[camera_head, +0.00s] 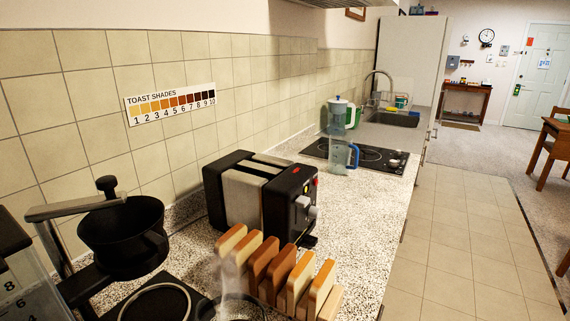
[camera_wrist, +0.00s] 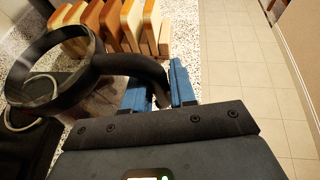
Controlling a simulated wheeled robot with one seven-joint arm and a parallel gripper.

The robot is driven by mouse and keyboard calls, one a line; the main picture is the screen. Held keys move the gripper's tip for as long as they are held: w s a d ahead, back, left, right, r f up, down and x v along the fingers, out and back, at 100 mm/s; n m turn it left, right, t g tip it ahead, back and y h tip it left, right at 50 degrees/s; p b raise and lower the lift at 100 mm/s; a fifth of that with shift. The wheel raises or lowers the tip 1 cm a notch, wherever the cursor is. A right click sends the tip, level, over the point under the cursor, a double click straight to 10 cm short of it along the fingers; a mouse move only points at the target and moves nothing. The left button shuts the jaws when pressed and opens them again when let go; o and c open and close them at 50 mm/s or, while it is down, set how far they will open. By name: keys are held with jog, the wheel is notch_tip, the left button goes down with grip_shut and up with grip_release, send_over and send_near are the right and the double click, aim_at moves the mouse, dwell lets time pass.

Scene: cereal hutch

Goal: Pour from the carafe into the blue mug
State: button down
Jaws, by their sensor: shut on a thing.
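The carafe has a black rim and a black handle. In the wrist view its rim (camera_wrist: 88,45) is at the left, close to the camera, and its handle runs right to my gripper (camera_wrist: 160,82). The two blue fingers are shut on the handle. In the head view only the top of the carafe (camera_head: 240,309) shows at the bottom edge, with faint steam above it; its lower part is cut off. My gripper is not visible there. I cannot make out a blue mug. A clear vessel with a blue handle (camera_head: 342,157) stands farther along the counter, near the cooktop.
A coffee maker with a black basket (camera_head: 125,240) and round hot plate (camera_head: 155,302) is at left. Toast slices (camera_head: 280,270) stand in a rack beside the carafe, with a toaster (camera_head: 260,190) behind. The counter right of the toaster is clear.

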jog(key=s+d, duration=0.6)
jog(key=d, duration=0.4)
jog(key=w+a+b, duration=0.3)
jog(key=w+a, duration=0.2)
jog(key=a, duration=0.4)
jog(key=w+a+b, duration=0.4)
jog(key=w+a, duration=0.1)
jog(key=a, duration=0.4)
jog(key=w+a+b, duration=0.4)
jog(key=w+a, duration=0.1)
jog(key=a, duration=0.5)
jog(key=shift+w+f, duration=0.35)
jog(key=shift+f, duration=0.1)
